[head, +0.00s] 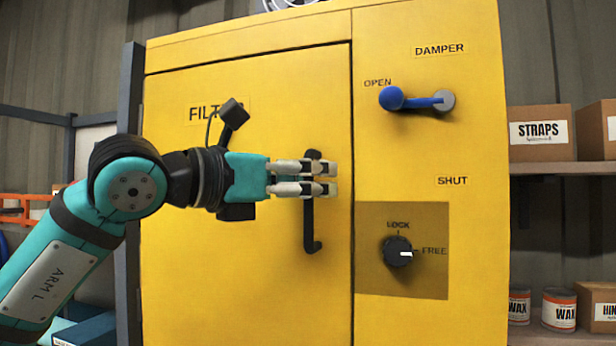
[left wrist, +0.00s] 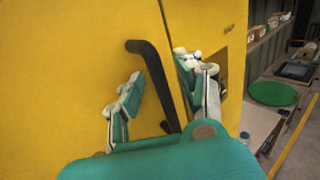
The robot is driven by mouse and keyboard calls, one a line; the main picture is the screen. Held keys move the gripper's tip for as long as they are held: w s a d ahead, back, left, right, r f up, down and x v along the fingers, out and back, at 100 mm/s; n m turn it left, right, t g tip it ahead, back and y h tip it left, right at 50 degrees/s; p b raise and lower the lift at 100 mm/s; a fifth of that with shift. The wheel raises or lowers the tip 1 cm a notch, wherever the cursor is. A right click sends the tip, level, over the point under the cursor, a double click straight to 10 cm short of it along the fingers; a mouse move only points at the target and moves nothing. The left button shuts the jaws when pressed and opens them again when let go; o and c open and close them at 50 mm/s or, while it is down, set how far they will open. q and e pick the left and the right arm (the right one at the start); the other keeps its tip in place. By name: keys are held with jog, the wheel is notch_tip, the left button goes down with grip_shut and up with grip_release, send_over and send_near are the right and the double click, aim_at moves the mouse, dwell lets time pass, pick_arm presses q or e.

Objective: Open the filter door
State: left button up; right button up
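The yellow filter door (head: 225,270) is closed, flush with its cabinet. Its black upright bar handle (head: 310,232) is near the door's right edge; the handle also shows in the left wrist view (left wrist: 152,75). My left gripper (head: 328,178) is in front of the handle's upper part and hides some of it. In the left wrist view the handle runs between the two open fingers (left wrist: 157,72), with gaps on both sides. I cannot tell how deep the fingers reach around it. The round black lock knob (head: 398,252) has its white mark toward FREE. My right gripper is out of view.
A blue-knobbed damper lever (head: 420,102) points left, just below OPEN, on the panel right of the door. A dark post (head: 130,90) stands beside the cabinet's left side.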

pick_arm(q)
grip_shut()
jog(key=shift+d, duration=0.1)
dwell(0.4)
